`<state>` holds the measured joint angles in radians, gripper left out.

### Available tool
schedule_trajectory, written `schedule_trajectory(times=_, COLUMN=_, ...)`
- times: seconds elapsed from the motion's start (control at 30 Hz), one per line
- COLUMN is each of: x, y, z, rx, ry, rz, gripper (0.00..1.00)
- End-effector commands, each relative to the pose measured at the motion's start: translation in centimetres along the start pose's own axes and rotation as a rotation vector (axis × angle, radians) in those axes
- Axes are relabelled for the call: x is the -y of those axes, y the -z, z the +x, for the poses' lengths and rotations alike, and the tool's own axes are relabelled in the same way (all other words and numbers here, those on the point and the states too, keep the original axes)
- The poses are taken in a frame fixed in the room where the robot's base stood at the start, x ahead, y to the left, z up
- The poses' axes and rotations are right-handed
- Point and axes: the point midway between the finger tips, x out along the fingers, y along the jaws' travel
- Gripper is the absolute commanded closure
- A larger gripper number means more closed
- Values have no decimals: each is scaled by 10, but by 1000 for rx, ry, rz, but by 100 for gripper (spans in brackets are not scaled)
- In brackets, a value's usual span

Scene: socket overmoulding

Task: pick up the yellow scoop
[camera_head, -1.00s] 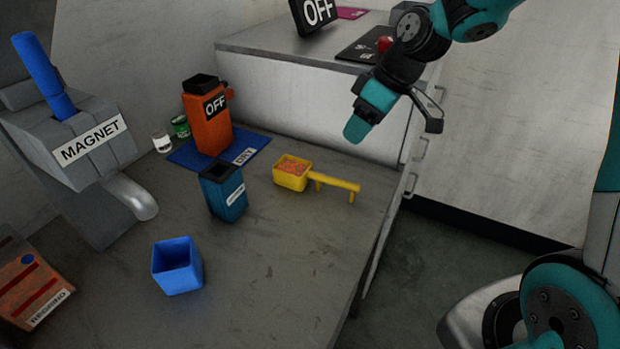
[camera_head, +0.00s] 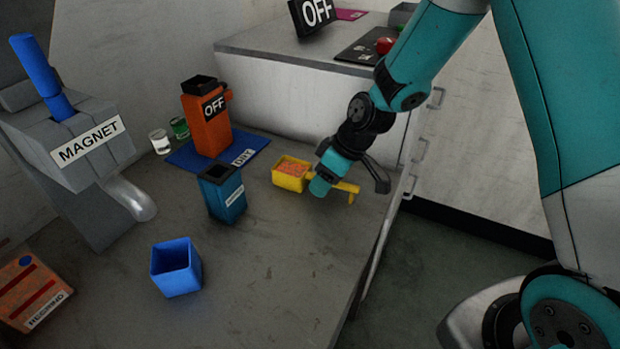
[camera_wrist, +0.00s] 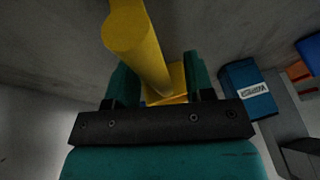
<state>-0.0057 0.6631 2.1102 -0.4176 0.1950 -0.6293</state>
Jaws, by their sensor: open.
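The yellow scoop (camera_head: 283,184) stands on the grey table in the head view, with orange-pink granules in its bowl and its handle pointing right. My gripper (camera_head: 322,180) is down at the handle and hides the handle's middle. In the wrist view the scoop (camera_wrist: 148,55) runs between the two teal fingers of my gripper (camera_wrist: 160,78). The fingers are apart, one on each side of the yellow part. I cannot tell whether either finger touches it.
A teal bin (camera_head: 225,195) stands left of the scoop, with a blue open cup (camera_head: 177,268) nearer. An orange container (camera_head: 207,125) stands on a blue mat (camera_head: 185,157) behind. A grey magnet machine (camera_head: 90,150) is at left. The table's right edge is close to the handle.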

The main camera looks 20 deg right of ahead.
Motion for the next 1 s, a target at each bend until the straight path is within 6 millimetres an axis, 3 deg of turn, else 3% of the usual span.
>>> schedule_trajectory(times=0.2, x=0, y=0, z=1, rx=-1, ry=-1, rz=0, gripper=51)
schedule_trajectory(times=0.4, x=0, y=0, z=0, rx=-1, ry=-1, rz=0, gripper=97)
schedule_trajectory(times=0.43, x=0, y=0, z=0, rx=-1, ry=0, rz=0, gripper=100)
schedule_trajectory(times=1.0, x=2, y=1, z=-4, rx=4, ry=3, rz=1, gripper=100)
